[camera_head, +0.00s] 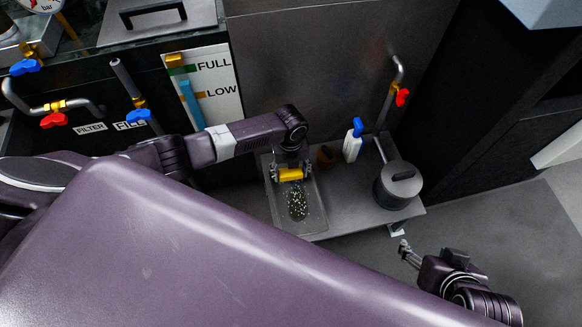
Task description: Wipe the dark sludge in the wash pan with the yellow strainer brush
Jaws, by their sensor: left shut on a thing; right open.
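The wash pan (313,213) is a grey rectangular tray on the metal shelf at the middle of the head view. Dark sludge with pale specks (297,204) lies on its floor. My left gripper (290,170) is over the far end of the pan, shut on the yellow strainer brush (291,175). The brush is just beyond the sludge in the picture; I cannot tell whether it touches the pan floor. My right gripper (404,247) is open and empty, off the shelf's front right edge.
On the shelf (355,212), right of the pan, stand a brown object (325,157), a white bottle with a blue top (353,142) and a lidded grey pot (397,187). Pipes with a red valve handle (402,97) rise behind. A FULL/LOW gauge panel (207,85) is at the back left.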

